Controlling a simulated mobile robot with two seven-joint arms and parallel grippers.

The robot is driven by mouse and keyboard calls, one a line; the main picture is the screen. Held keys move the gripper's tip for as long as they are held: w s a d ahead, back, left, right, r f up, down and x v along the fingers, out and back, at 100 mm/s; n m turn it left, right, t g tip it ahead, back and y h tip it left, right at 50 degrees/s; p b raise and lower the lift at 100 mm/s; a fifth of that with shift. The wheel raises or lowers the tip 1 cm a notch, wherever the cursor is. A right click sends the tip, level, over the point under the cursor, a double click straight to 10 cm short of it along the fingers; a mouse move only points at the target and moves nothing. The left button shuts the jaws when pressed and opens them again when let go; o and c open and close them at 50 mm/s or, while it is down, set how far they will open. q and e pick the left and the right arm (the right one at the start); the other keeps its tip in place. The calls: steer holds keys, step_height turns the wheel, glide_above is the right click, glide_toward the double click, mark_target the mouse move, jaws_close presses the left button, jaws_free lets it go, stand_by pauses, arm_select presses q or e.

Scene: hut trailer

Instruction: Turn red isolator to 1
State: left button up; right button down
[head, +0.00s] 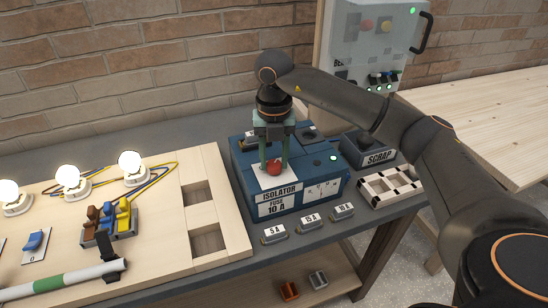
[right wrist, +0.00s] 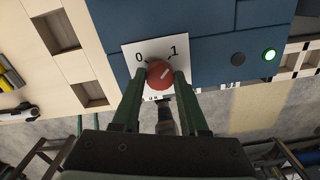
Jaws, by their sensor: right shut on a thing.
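The red isolator knob (head: 274,167) sits on a white plate (head: 264,183) on top of the blue isolator box (head: 282,207). My right gripper (head: 274,163) comes down from above, with its two green fingers shut on the sides of the knob. In the right wrist view the knob (right wrist: 160,74) is between the fingertips, below the marks 0 and 1 on the plate (right wrist: 134,54). A pale line on the knob slants up and right, toward the 1. A green lamp (head: 333,158) on the box is lit. My left gripper is not in view.
Fuse blocks marked 5 A (head: 274,234), 15 A (head: 309,221) and 10 A (head: 342,210) lie in front of the box. A scrap bin (head: 377,157) and a slotted wooden holder (head: 389,186) stand right. Left is a wooden board (head: 165,240) with lit bulbs (head: 131,162).

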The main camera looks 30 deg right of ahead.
steer(key=shift+c, duration=2.2)
jaws_free()
step_height(320, 180, up, 8)
steer(key=shift+w+f, duration=0.1)
steer(key=shift+f, duration=0.05)
step_height(320, 180, up, 5)
glide_above(274, 163)
steer(key=shift+p, duration=0.4)
steer(key=shift+f, duration=0.1)
